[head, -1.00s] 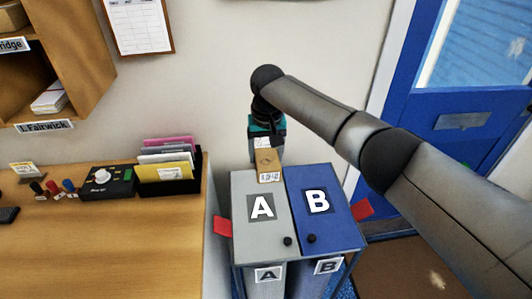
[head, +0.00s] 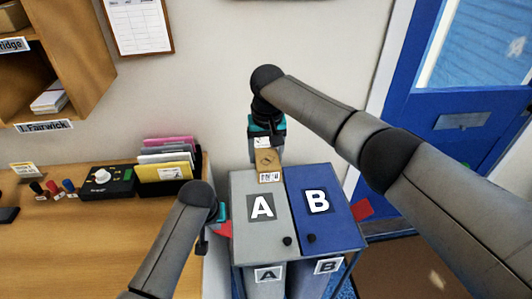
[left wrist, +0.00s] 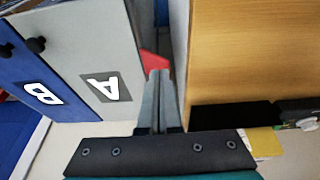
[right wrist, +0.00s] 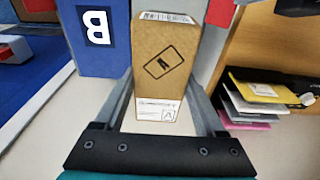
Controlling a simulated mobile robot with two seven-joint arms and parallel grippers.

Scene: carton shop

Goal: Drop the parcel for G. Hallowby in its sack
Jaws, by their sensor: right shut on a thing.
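A brown parcel (head: 267,160) with a white label and a boxed "A" mark is held by my right gripper (head: 266,148), behind the grey lid A. In the right wrist view the parcel (right wrist: 162,65) sits between both fingers; its small print is unreadable. The grey lid A (head: 250,185) and the blue lid B (head: 335,230) are both closed on the sack stand, hiding the inside. My left gripper (head: 224,218) is beside the red tab (head: 224,230) on lid A's left side. In the left wrist view its fingers (left wrist: 158,80) are together, close to the red tab (left wrist: 152,63), with nothing visible between them.
A wooden desk (head: 90,235) stands left of the stand, with a folder rack (head: 170,185) and a black control box (head: 108,182). A second red tab (head: 363,208) sticks out beside lid B. A blue door (head: 465,120) is at the right. The wall is close behind.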

